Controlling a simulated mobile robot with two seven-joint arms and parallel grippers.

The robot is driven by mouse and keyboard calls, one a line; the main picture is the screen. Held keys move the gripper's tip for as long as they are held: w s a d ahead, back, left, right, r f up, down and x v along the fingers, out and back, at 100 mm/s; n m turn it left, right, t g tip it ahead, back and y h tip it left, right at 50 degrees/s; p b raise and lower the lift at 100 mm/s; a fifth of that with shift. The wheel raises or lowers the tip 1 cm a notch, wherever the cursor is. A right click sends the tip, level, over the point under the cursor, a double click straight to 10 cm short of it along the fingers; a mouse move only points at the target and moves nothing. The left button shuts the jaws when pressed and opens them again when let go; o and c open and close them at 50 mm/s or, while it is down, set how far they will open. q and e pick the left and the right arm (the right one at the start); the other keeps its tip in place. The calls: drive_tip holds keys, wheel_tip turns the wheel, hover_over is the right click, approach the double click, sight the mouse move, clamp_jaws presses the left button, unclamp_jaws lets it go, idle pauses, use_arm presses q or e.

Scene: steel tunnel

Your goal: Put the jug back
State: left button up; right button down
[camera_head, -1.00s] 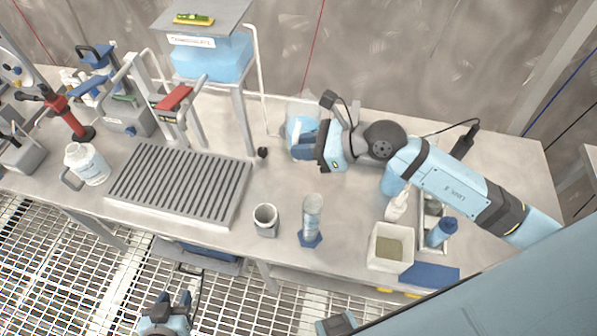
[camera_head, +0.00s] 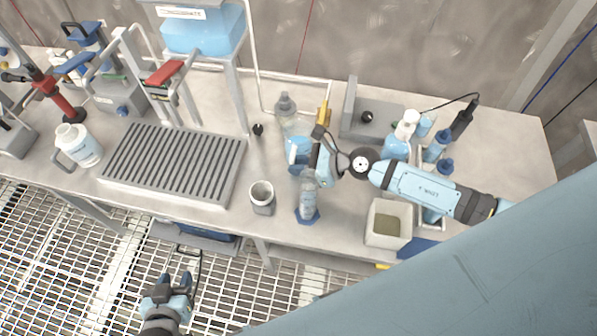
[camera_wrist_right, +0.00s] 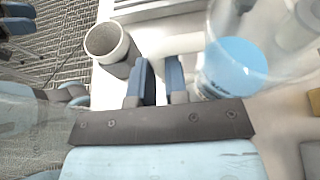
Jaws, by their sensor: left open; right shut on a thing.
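The jug (camera_head: 296,152) is clear with blue liquid; in the head view it is over the middle of the bench, behind the measuring cylinder (camera_head: 308,196). My right gripper (camera_head: 311,160) is shut at its side. In the right wrist view the jug (camera_wrist_right: 235,68) is just right of the two fingers (camera_wrist_right: 160,82); the part gripped is hard to make out. I cannot tell whether the jug touches the bench. My left gripper (camera_head: 174,284) is open and empty over the grating, in front of the bench.
A grey cup (camera_head: 262,198) stands left of the cylinder, and a slatted drain rack (camera_head: 172,165) further left. A capped clear bottle (camera_head: 286,108) stands behind the jug. A square tub (camera_head: 388,224) and several bottles are at the right. A blue tank (camera_head: 203,35) is at the back.

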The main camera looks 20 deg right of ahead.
wheel_tip(320, 180, down, 3)
drive_tip(key=shift+f+b, duration=0.1)
drive_tip(key=shift+b, duration=0.25)
drive_tip(key=shift+f, duration=0.15)
drive_tip(key=c, duration=1.1)
unclamp_jaws()
drive_tip(key=shift+c, duration=0.2)
